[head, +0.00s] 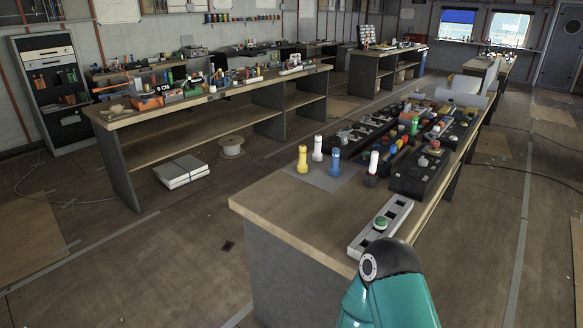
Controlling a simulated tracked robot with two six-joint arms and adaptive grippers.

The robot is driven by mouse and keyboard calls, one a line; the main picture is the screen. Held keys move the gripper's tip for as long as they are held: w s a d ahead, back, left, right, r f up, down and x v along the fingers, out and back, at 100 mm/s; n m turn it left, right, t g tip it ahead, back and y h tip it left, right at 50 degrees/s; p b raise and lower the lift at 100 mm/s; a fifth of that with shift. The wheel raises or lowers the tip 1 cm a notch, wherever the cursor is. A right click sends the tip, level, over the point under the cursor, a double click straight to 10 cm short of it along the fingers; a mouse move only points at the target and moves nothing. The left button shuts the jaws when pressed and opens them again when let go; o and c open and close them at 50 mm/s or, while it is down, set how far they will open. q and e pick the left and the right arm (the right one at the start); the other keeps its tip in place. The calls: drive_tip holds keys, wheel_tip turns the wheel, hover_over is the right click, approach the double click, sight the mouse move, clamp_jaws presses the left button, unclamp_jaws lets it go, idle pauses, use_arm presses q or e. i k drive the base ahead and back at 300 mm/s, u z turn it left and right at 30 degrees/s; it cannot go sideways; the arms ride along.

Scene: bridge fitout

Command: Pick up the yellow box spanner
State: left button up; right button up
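The yellow box spanner (302,160) appears to be the upright yellow cylinder on the near bench (285,217). It stands on the left part of a grey mat (325,182). A white cylinder (317,149) and a blue cylinder (334,163) of similar shape stand upright just to its right, apart from it. Neither of my grippers shows in the head view. Only a teal and black link of my arm shows at the bottom, in front of the bench's near right corner.
A grey slotted rail (397,210) with a green button lies near the bench's right edge. Black control panels (418,178) and several small parts fill the bench beyond the mat. The bench's front left is clear. A second long bench (190,102) stands at the left, with floor between.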

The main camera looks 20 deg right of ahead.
sight(301, 166)
drive_tip(key=z, duration=0.15)
drive_tip(key=i, duration=0.9)
drive_tip(key=u, duration=0.05)
